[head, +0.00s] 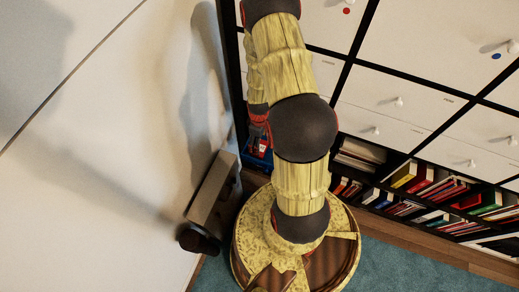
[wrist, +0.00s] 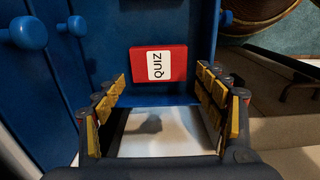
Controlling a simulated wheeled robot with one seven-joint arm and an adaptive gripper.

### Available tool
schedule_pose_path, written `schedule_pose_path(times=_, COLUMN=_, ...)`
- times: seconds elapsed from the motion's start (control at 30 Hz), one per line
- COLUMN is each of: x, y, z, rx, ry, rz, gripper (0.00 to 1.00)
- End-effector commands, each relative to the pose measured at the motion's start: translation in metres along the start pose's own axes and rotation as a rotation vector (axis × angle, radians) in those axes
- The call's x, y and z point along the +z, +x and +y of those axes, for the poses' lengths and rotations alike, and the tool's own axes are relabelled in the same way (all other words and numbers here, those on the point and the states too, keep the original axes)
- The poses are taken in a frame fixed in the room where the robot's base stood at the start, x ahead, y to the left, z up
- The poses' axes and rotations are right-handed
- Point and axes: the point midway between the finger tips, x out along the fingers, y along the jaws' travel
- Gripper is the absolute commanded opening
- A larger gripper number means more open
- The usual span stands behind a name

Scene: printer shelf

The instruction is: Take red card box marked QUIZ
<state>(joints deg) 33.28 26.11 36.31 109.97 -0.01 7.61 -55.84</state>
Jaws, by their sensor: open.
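The red card box (wrist: 179,64) with a white QUIZ label lies on a blue surface in the wrist view, label facing the camera. My gripper (wrist: 168,95) is open and empty. Its two yellow-padded fingers stand left and right of the box's lower side in the picture, apart from it. In the head view my arm hides most of that spot. A small red patch (head: 262,146) shows beside a blue edge there, and I cannot tell whether it is the box.
Blue walls and round blue knobs (wrist: 28,33) border the box on the left. White drawers (head: 390,95) and shelves of books (head: 430,185) fill the right of the head view. A white wall (head: 100,150) is at left.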

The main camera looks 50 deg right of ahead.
Motion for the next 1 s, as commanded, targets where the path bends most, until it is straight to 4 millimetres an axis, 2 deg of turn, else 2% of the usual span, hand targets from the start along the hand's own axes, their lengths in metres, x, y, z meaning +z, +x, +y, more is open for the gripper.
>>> schedule_pose_path(times=0.4, x=0.004, y=0.05, z=0.001, rx=-0.001, ry=0.001, rz=-0.001, gripper=0.71)
schedule_pose_path(times=0.67, x=0.004, y=0.051, z=0.002, rx=0.0, ry=0.001, rz=0.0, gripper=0.71)
schedule_pose_path(times=1.0, x=0.004, y=0.051, z=0.002, rx=0.0, ry=0.001, rz=0.0, gripper=0.51)
